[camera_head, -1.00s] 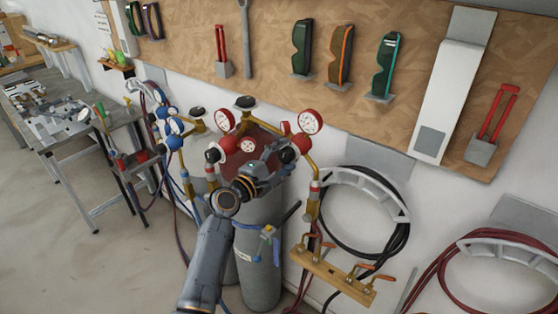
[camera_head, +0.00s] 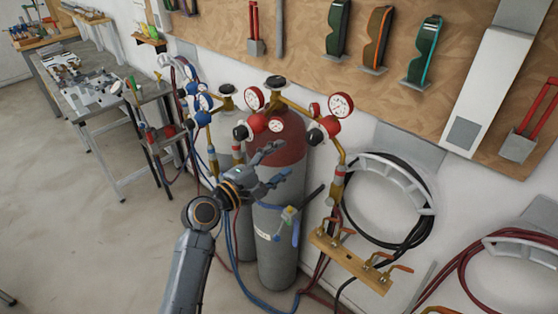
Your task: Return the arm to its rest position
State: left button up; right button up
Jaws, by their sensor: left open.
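My left arm (camera_head: 190,262) comes in from the bottom of the head view, left of the middle. Its left gripper (camera_head: 280,165) is open, with no object between its fingers. It shows in front of the grey gas cylinder with the red shoulder (camera_head: 278,250); I cannot tell how far apart they are. My right gripper is not in view.
Pressure gauges (camera_head: 341,106) and brass fittings stand above the cylinders. A wooden valve bar (camera_head: 350,262) and coiled hoses (camera_head: 405,236) are at right. A metal workbench (camera_head: 90,105) stands at back left. The floor (camera_head: 80,240) at left is clear.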

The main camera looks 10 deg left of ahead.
pick_arm(q)
jog(key=s+a+f+m+g+y+b, duration=0.2)
jog(key=s+f, duration=0.2)
jog(key=f, duration=1.2)
jog(key=s+a+f+m+g+y+b, duration=0.25)
jog(key=s+f, duration=0.25)
jog(key=f, duration=1.2)
jog(key=s+a+f+m+g+y+b, duration=0.1)
jog(key=s+a+f+g+y+b, duration=0.2)
jog(key=f, duration=1.3)
jog(key=s+a+f+m+g+y+b, duration=0.1)
jog(key=s+a+f+m+g, duration=0.1)
jog(key=s+f, duration=0.7)
jog(key=s+a+f+m+g+y+b, duration=0.1)
jog(key=s+f+m, duration=0.4)
jog(key=s, duration=1.3)
jog(key=s+a+f+m+g+y+b, duration=0.1)
jog(key=s+a+f+m+g+b, duration=0.1)
jog(key=s+f, duration=1)
jog(key=s+a+m+g, duration=0.1)
jog(key=a+m, duration=0.1)
jog(key=a, duration=0.1)
jog(key=shift+s+f+b, duration=0.35)
jog(key=shift+b, duration=0.05)
jog(key=shift+w+a, duration=0.1)
